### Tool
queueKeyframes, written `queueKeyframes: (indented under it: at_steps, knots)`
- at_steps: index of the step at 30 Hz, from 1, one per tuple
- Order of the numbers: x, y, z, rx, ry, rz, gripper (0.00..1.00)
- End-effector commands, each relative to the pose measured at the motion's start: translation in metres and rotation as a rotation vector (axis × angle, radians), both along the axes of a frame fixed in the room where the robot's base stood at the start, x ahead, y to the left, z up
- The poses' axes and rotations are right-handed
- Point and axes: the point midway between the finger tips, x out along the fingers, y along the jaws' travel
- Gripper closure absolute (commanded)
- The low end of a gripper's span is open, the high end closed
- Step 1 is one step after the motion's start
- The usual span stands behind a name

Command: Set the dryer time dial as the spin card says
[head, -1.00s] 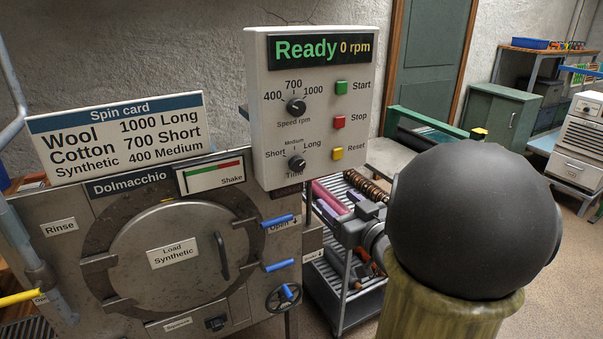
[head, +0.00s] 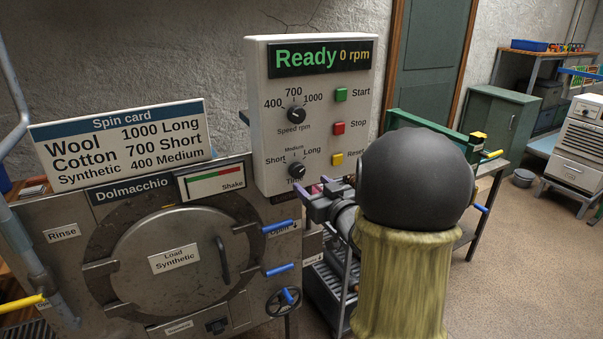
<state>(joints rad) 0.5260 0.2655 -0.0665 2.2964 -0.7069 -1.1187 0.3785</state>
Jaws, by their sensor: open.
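The time dial (head: 296,170) is a small black knob low on the white control panel (head: 262,160), marked Short, Medium and Long. Its pointer is too small to read surely. The spin card (head: 120,142) stands on the machine at the left and reads Wool 1000 Long, Cotton 700 Short, Synthetic 400 Medium. A label on the round door (head: 185,285) reads Load Synthetic. My gripper (head: 316,190) is open, just right of and slightly below the time dial, apart from it as far as I can tell.
The speed dial (head: 296,115) sits above the time dial. Start (head: 341,94), Stop (head: 339,128) and Reset (head: 337,159) buttons line the panel's right side. Blue-handled levers (head: 278,226) stick out below. A grey cart (head: 325,290) stands under my arm.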

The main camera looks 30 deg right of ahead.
Motion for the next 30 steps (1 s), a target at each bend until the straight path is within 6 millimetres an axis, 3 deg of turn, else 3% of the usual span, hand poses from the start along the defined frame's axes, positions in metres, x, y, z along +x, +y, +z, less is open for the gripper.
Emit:
queueKeyframes:
  at_steps: [10,22,29,30]
  knots:
    - [0.057,0.003,0.001,0.000,0.001,0.002,0.41]
    - [0.066,0.003,0.000,0.000,0.000,0.000,0.41]
    - [0.066,0.002,0.000,0.000,0.000,0.000,0.84]
    - [0.066,0.002,0.000,0.000,0.000,0.000,0.85]
